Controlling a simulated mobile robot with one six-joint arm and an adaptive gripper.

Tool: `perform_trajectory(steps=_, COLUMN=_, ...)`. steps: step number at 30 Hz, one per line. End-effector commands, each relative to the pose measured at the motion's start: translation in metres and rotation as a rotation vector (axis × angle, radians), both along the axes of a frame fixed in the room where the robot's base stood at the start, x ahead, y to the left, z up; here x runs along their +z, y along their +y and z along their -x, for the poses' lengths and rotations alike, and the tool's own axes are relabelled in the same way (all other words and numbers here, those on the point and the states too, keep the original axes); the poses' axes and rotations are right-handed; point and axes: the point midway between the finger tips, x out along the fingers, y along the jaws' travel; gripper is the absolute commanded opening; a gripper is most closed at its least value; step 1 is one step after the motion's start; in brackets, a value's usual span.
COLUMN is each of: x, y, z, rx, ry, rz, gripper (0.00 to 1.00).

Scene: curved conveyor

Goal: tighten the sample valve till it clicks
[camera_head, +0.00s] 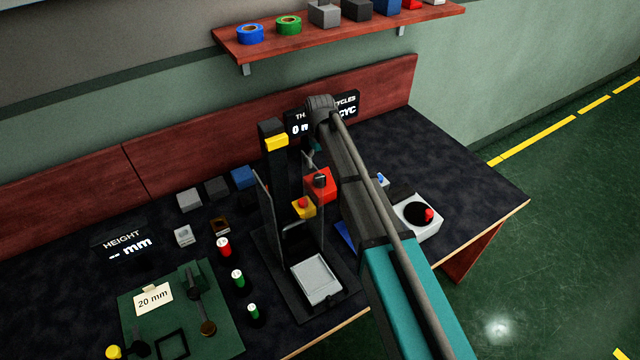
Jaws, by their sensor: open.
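No part is labelled as the sample valve, and I cannot tell for sure which one it is. A red block with a black knob (320,182) stands at the middle of the bench, beside a dark upright stand (275,170). A white box with a black round dial and a red knob (418,215) sits to the right of my arm. My arm reaches from the lower right up to the dark display at the back and covers part of the bench.
A yellow block with a red button (304,207) and a grey plate (315,279) are by the stand. A green board (215,333) with a 20 mm card lies lower left. Several small blocks and bottles stand left. A shelf (340,33) hangs above. The bench's right end is clear.

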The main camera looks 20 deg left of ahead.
Motion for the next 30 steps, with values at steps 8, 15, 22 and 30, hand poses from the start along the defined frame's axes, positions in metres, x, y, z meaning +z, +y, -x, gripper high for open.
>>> perform_trajectory(steps=8, x=-0.026, y=0.000, z=0.000, rx=0.000, ry=0.000, rz=0.000, gripper=0.92)
perform_trajectory(steps=15, x=-0.044, y=0.000, z=0.000, rx=0.000, ry=0.000, rz=0.000, gripper=0.92)
perform_trajectory(steps=22, x=-0.062, y=0.000, z=0.000, rx=0.000, ry=0.000, rz=0.000, gripper=0.92)
perform_trajectory(steps=30, x=-0.080, y=0.000, z=0.000, rx=0.000, ry=0.000, rz=0.000, gripper=0.92)
